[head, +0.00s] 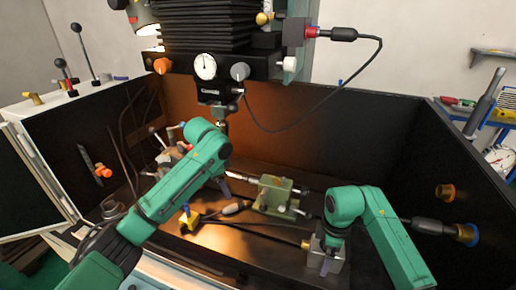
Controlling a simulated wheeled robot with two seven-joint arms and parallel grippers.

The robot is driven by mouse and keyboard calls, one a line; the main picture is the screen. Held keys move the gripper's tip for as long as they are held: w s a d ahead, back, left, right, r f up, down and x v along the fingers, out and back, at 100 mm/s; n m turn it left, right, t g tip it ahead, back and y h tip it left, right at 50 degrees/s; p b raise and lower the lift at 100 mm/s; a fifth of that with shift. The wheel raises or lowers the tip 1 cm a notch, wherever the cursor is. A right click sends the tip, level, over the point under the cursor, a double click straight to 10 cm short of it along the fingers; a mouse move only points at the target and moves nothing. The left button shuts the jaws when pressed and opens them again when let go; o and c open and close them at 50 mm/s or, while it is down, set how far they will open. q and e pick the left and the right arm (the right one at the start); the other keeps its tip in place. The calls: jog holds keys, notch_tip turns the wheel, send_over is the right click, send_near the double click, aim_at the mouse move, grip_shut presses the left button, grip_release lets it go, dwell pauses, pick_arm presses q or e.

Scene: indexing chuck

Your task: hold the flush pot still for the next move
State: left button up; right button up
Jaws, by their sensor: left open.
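A grey metal block (338,266) with a dark hose at its left side sits at the lower right of the enclosure in the head view; it looks like the flush pot, though I cannot be sure. My right gripper (327,256) is down at this block, with a finger against or in front of its near face. The far finger is hidden, so I cannot tell whether it grips.
A machine head (205,68) with a dial hangs above the middle. A yellow part (188,218) and a dark hose (260,229) lie on the enclosure floor. Dark walls enclose the sides and back. Bare floor (225,248) shows at the front middle.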

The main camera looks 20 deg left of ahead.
notch_tip(320, 180, up, 12)
dwell(0.5)
dwell(1.0)
